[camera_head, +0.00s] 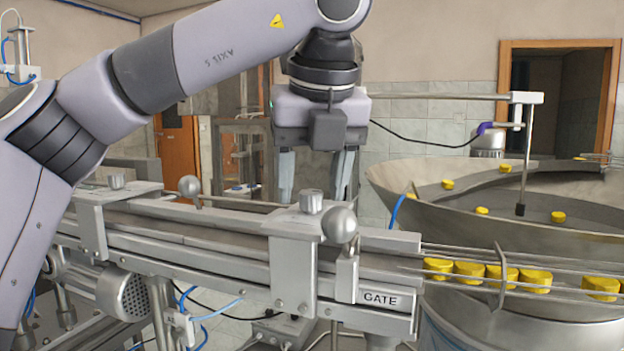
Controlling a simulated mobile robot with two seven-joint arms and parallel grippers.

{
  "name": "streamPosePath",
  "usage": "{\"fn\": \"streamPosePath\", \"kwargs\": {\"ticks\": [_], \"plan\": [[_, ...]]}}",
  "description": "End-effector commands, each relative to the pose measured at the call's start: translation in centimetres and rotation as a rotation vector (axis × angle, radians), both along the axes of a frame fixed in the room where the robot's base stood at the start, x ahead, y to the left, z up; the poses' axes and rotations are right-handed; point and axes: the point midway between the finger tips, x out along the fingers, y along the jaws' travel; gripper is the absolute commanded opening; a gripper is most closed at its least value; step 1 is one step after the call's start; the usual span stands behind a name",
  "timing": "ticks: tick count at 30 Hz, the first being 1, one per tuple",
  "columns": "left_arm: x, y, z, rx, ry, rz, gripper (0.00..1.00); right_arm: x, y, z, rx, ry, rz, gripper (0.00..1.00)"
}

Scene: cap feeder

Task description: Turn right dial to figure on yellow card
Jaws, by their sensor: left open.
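My left gripper (315,194) points straight down, its two fingers apart with nothing between them. It is above and seemingly behind the bracket of the metal conveyor rail (215,247); the fingertips end close to a round silver knob (311,200) on that bracket. I cannot make out a dial with figures or a yellow card in this view. My right gripper is not in view.
A plate marked GATE (381,299) is on the rail's right end. Yellow caps (469,272) line the chute leading to it. A large metal bowl feeder (400,181) with more caps fills the right side.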

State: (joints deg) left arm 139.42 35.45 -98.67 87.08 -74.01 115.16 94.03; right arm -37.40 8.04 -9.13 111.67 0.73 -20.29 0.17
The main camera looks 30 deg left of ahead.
Motion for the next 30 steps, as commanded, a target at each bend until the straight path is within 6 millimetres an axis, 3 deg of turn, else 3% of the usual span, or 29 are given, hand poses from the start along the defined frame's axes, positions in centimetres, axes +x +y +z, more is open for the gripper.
{"fn": "streamPosePath", "kwargs": {"ticks": [10, 15, 30], "plan": [[0.05, 0.08, -0.25, 0.0, 0.0, 0.0, 0.53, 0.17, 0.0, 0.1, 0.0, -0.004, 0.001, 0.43], [0.05, 0.08, -0.24, 0.0, 0.0, 0.0, 0.0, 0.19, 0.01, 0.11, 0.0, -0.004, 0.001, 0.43], [0.02, 0.14, -0.33, -0.002, -0.001, -0.113, 0.0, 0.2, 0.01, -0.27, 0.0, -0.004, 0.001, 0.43]]}}
